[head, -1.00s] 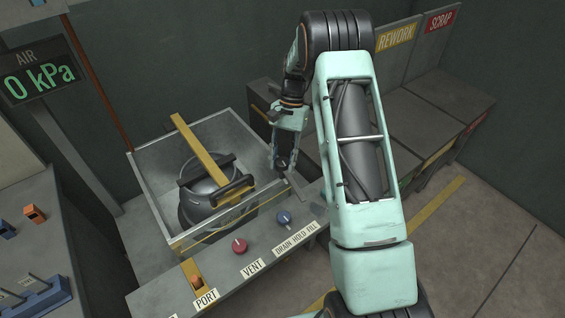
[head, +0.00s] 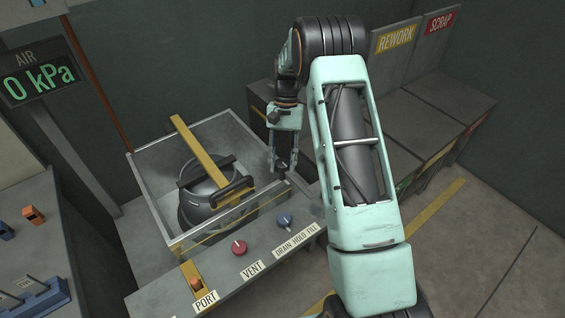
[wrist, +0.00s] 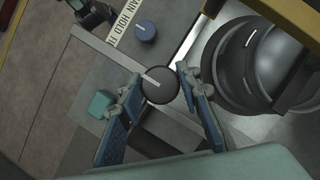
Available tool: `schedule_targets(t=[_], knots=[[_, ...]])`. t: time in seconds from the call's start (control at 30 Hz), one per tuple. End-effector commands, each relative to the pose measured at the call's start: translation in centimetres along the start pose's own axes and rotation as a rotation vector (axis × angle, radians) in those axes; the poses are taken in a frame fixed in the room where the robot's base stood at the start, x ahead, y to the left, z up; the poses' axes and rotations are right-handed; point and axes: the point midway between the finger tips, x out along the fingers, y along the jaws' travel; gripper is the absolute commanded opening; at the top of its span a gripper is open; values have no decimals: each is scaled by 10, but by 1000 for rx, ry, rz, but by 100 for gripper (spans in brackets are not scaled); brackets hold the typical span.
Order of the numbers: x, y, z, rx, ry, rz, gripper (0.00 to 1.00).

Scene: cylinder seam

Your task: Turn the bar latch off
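A dark round knob with a white pointer line (wrist: 158,85) lies between my fingertips in the wrist view; I see no label naming it the bar latch. My gripper (wrist: 159,76) is open, its blue-padded fingers on either side of the knob, with no clear grip on it. In the head view my gripper (head: 284,168) points down at the right edge of the open tank, and the knob is hard to make out there. A yellow bar (head: 196,147) crosses over the dark cylinder (head: 190,212) in the tank (head: 150,155).
A blue knob (head: 284,220) by the DRAIN HOLD FILL label and a red VENT knob (head: 239,247) sit on the front ledge. An orange part (head: 195,284) is at PORT. The wrist view shows a teal block (wrist: 100,103) left of my left finger.

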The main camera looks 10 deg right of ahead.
Motion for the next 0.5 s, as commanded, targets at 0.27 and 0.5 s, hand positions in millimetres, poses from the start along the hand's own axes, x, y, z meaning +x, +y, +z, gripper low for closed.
schedule_targets(t=[0.27, 0.5], knots=[[0, 0, 0, 1, 0, 0, 49], [-6, 0, 0, 1, 1, -1, 49]])
